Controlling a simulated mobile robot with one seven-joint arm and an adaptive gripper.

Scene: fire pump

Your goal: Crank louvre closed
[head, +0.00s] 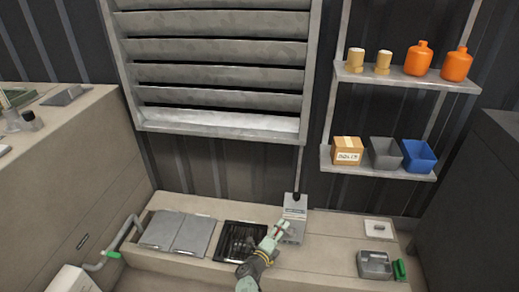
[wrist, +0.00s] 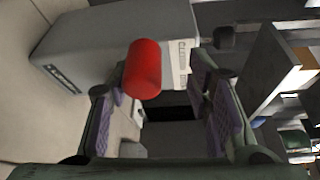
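The louvre (head: 220,50) fills the upper middle of the head view. Its grey slats are tilted, with dark gaps between several of them. A rod runs from its lower right down to a grey crank box (head: 294,212) on the bench. The box also shows in the wrist view (wrist: 105,40), with lettering on one side. A red crank knob (wrist: 143,69) stands out from it, near the fingertips. My gripper (head: 278,232) is beside the box's front. In the wrist view its fingers (wrist: 155,88) are apart with the knob ahead of and partly between them. I cannot tell whether they touch it.
The low bench (head: 325,245) carries a dark grated tray (head: 238,241), grey lids (head: 175,231) and a clear-topped grey box (head: 375,265). Shelves at right hold orange bottles (head: 419,58) and a blue bin (head: 418,156). A beige counter (head: 60,150) stands left.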

